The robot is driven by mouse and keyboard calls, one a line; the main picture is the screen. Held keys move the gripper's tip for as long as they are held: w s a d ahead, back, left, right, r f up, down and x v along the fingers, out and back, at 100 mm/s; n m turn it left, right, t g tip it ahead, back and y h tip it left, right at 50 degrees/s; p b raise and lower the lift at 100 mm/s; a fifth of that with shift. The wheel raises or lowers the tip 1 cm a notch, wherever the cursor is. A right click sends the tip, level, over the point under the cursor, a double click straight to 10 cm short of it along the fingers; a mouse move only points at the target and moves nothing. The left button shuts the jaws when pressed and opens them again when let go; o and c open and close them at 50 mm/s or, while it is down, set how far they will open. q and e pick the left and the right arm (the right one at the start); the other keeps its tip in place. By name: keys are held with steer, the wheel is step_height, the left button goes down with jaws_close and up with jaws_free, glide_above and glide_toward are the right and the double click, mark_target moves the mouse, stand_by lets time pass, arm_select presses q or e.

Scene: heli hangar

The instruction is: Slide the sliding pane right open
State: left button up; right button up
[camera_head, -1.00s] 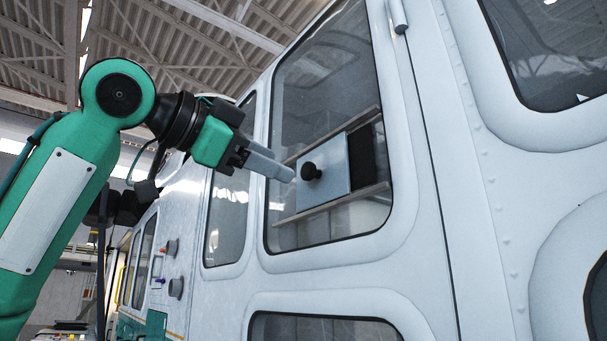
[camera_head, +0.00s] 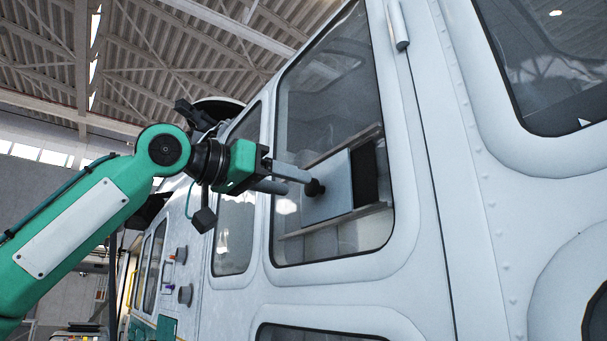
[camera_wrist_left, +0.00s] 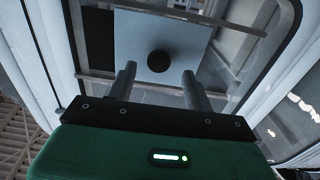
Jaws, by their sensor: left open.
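The sliding pane (camera_head: 338,192) is a pale grey square panel with a round black knob (camera_head: 315,187), set between two rails in the helicopter door's window. A dark gap (camera_head: 365,177) shows at its right edge in the head view. My left gripper (camera_head: 297,183) is in front of the knob with its fingers apart. In the left wrist view the knob (camera_wrist_left: 158,61) appears midway between the fingertips (camera_wrist_left: 158,70), on the pane (camera_wrist_left: 190,40). The upper finger overlaps the knob's left edge in the head view; I cannot tell whether they touch. My right gripper is not in view.
An upper rail (camera_head: 345,145) and a lower rail (camera_head: 340,220) run along the pane. The white door frame (camera_head: 400,190) surrounds the window. Small fittings (camera_head: 184,293) stick out of the fuselage at the lower left.

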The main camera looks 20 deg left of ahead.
mark_target(309, 187)
arm_select(q)
steer(key=p+x, duration=0.1)
steer(key=x, duration=0.3)
steer(key=shift+d, duration=0.1)
jaws_close()
